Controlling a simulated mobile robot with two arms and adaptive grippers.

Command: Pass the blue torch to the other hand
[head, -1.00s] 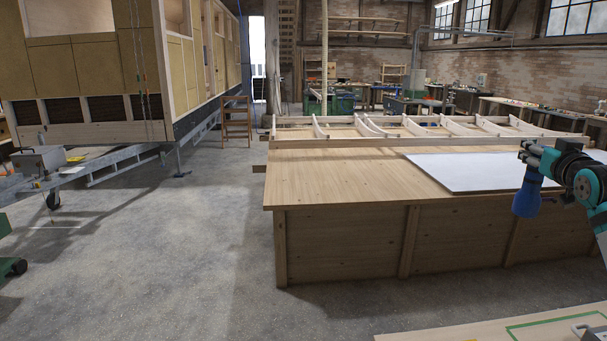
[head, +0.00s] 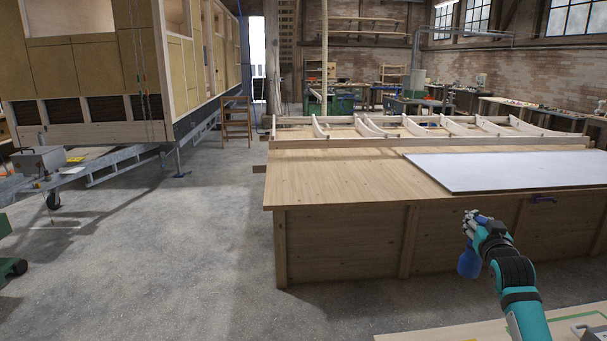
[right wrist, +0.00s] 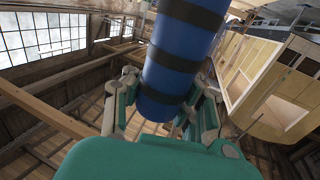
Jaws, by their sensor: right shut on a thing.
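The blue torch (head: 469,262) hangs from my right gripper (head: 473,222) in the head view, its wide blue end pointing down. The gripper is shut on it and holds it in the air in front of the big wooden workbench. In the right wrist view the torch (right wrist: 178,50) is a blue cylinder with black bands, between the two fingers of the right gripper (right wrist: 158,105). My left gripper is in neither view.
The wooden workbench (head: 340,182) carries a white panel (head: 510,170) and curved wooden ribs (head: 400,127). A light board (head: 480,330) with a green outline lies at the front right. A trailer hut (head: 95,70) stands at the left. The grey floor (head: 190,260) between is clear.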

